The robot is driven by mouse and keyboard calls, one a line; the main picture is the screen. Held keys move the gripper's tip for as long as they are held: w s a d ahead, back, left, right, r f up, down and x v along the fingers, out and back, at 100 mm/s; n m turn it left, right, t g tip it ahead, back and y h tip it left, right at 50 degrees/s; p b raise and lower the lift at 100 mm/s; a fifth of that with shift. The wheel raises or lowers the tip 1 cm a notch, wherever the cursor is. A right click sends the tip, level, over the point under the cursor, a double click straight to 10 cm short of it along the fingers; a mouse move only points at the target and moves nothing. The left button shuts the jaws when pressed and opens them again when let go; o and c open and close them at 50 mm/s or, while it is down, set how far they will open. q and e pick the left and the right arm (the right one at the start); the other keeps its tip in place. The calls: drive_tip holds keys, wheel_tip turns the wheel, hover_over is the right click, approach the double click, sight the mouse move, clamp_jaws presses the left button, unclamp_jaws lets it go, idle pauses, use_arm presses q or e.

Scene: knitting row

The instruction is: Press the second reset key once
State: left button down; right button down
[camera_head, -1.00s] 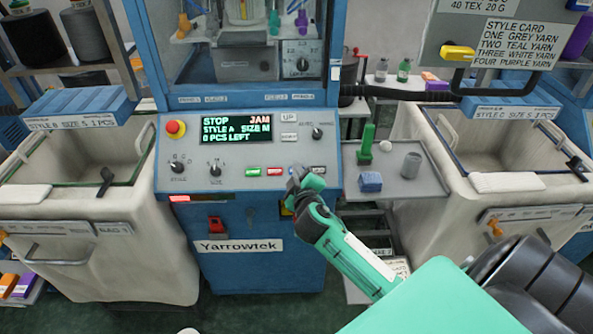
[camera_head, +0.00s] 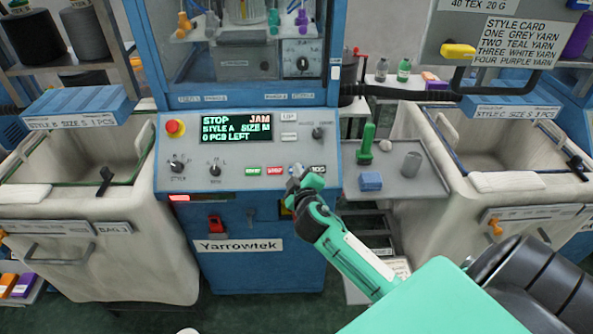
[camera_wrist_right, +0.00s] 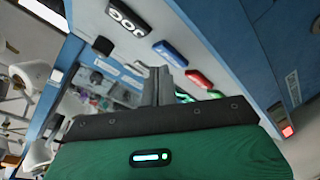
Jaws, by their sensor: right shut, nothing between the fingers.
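The control panel (camera_head: 222,185) on the blue knitting machine has a row of keys low on its right side. A green key (camera_head: 253,171) and a red key (camera_head: 274,171) show left of my right gripper (camera_head: 295,173); a dark JOG key (camera_head: 319,169) shows to its right. In the wrist view a blue key (camera_wrist_right: 170,53) sits between the JOG key (camera_wrist_right: 128,20) and the red key (camera_wrist_right: 199,79); its lettering is not clearly readable. My right gripper (camera_wrist_right: 158,76) is shut and empty, its tips at the blue key. I cannot tell whether they touch. My left gripper is not in view.
A red stop button (camera_head: 175,127) and several knobs are on the panel. A grey side tray (camera_head: 396,187) with small items stands right of the panel. Cream bins (camera_head: 75,225) flank the machine.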

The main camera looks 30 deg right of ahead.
drive_tip(key=shift+w+d+f, duration=0.15)
drive_tip(key=shift+w+f, duration=0.15)
drive_tip(key=shift+f, duration=0.1)
idle(0.8)
drive_tip(key=shift+r, duration=0.1)
drive_tip(key=shift+s+a+r+p, duration=0.25)
drive_tip(key=shift+s+r+p, duration=0.1)
drive_tip(key=shift+s+r, duration=0.15)
idle(0.4)
drive_tip(key=r+p, duration=0.1)
drive_tip(key=s+a+r+p, duration=0.1)
drive_tip(key=s+r+p, duration=0.1)
drive_tip(key=r, duration=0.1)
drive_tip(key=shift+s+a+p, duration=0.25)
drive_tip(key=shift+a+p, duration=0.05)
drive_tip(key=shift+f, duration=0.1)
idle(0.6)
